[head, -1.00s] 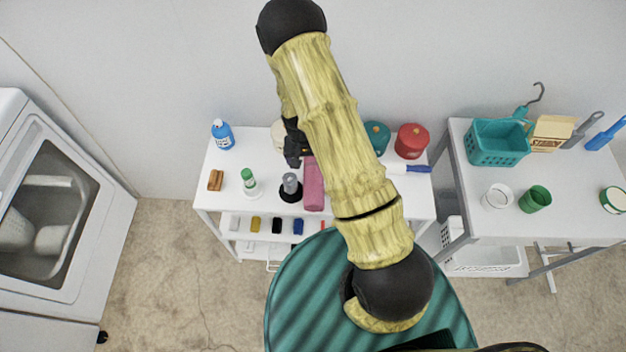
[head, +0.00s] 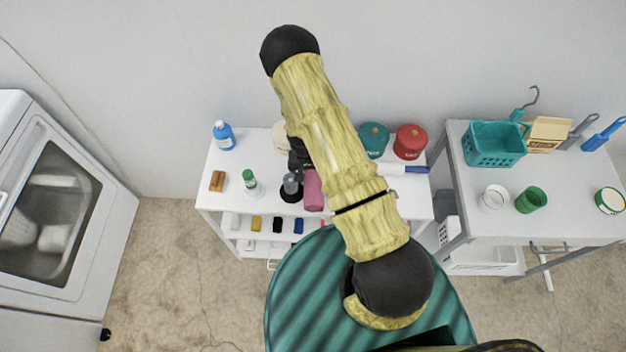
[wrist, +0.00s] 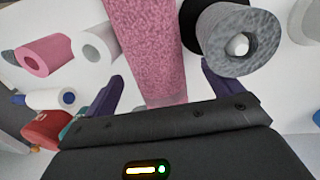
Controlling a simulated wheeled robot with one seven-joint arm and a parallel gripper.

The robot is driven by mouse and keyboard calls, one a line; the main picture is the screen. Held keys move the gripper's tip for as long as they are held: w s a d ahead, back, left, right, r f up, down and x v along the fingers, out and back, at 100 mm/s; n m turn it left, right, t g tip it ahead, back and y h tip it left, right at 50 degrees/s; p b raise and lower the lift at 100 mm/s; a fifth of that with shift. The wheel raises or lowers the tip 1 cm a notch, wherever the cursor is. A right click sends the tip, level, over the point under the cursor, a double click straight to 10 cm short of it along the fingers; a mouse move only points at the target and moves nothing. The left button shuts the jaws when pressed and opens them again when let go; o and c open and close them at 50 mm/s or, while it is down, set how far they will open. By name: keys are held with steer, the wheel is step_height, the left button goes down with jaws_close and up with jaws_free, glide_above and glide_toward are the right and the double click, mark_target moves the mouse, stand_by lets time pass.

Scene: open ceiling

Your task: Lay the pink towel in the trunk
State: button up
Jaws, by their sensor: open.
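The pink towel (head: 313,190) lies as a long roll on the white table, beside a grey cylinder on a black base (head: 291,187). In the wrist view the pink towel (wrist: 155,45) runs down between my fingers, with the grey cylinder (wrist: 237,42) close on its right. My gripper (wrist: 162,88) is open, one dark finger on each side of the towel. I cannot tell whether the fingers touch it. In the head view my gripper (head: 299,160) is partly hidden by my arm. I cannot make out a trunk in either view.
Also on the table are a blue bottle (head: 223,136), a green-capped bottle (head: 250,182), a teal canister (head: 374,138) and a red canister (head: 410,141). The wrist view shows another pink roll (wrist: 45,55) and a white roll (wrist: 97,45). A teal basket (head: 494,146) stands on the right table.

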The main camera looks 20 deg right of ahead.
steer(key=shift+d+f, duration=0.15)
steer(key=shift+f, duration=0.75)
steer(key=shift+c, duration=0.4)
steer(key=c, duration=1.1)
steer(key=shift+r, duration=0.15)
step_height(320, 180, up, 10)
steer(key=shift+f+b, duration=0.1)
steer(key=shift+b, duration=0.9)
steer(key=shift+d, duration=0.1)
